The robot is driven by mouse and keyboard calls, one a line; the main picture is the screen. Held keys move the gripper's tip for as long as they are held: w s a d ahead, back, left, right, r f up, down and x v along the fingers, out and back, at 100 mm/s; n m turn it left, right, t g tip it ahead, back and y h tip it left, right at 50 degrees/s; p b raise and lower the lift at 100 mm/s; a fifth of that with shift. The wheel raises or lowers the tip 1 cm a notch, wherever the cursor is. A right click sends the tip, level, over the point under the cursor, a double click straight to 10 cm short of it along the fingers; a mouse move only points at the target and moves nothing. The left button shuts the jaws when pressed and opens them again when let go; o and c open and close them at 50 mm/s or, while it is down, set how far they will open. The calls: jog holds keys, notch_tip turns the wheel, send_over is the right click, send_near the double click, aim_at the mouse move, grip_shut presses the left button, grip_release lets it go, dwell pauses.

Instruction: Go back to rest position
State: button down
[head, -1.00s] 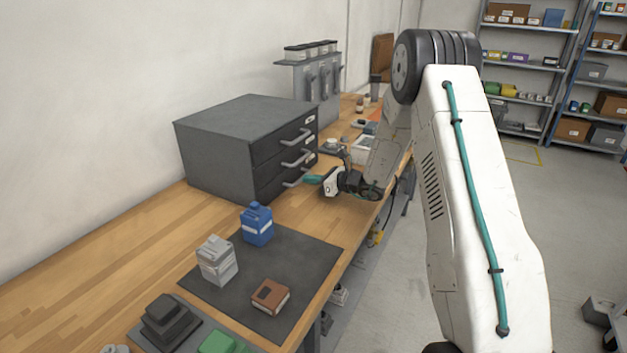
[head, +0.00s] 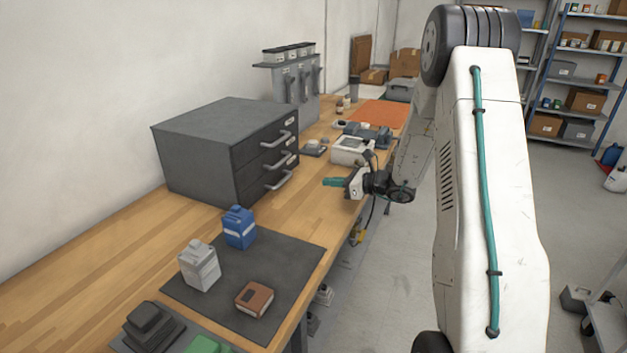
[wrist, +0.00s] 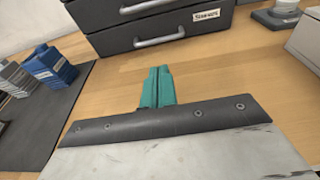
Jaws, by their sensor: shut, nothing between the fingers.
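My gripper (head: 333,182) is in the head view near the bench's front edge, to the right of the dark drawer cabinet (head: 205,145) and apart from its handles. Its teal fingers are closed together and hold nothing. In the wrist view the shut teal fingers (wrist: 157,88) point toward the cabinet's lower drawers (wrist: 160,30), over bare wood. My white arm fills the right of the head view.
A dark mat (head: 285,262) on the wooden bench (head: 70,245) carries a blue container (head: 239,228), a grey-white container (head: 199,266) and a brown box (head: 254,299). A white device (head: 350,151) stands behind my gripper. Shelves (head: 578,95) stand at the back right. Open floor lies right of the bench.

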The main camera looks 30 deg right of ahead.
jog(key=shift+s+d, duration=0.1)
jog(key=shift+s, duration=0.1)
jog(key=s+a+n+g, duration=0.1)
jog(key=s+a+f+n+g+y, duration=0.1)
jog(key=s, duration=0.1)
jog(key=s+a+n+g, duration=0.1)
jog(key=a+n, duration=0.1)
jog(key=shift+s+f+y, duration=0.3)
jog(key=shift+f, duration=0.05)
jog(key=s+a+r+n+g, duration=0.4)
jog(key=s+a+n, duration=0.1)
jog(key=s+n, duration=0.15)
jog(key=s+a+r+n+g, duration=0.3)
jog(key=s+a+n+g, duration=0.25)
jog(key=s, duration=0.25)
jog(key=s+a+r+n+h, duration=0.1)
jog(key=s+r+n+h, duration=0.2)
jog(key=s, duration=0.4)
jog(key=s+a+r+n+t+h, duration=0.1)
jog(key=s+r+n+h, duration=0.3)
jog(key=s, duration=0.3)
jog(key=s+a+r+n+h, duration=0.1)
jog(key=s+r+n+h, duration=0.2)
jog(key=s, duration=0.4)
jog(key=r+n, duration=0.1)
jog(key=n, duration=0.1)
jog(key=shift+a+r+n+h, duration=0.25)
jog(key=shift+r+n+h, duration=0.1)
jog(key=shift+n+h, duration=0.05)
jog(key=shift+a, duration=0.15)
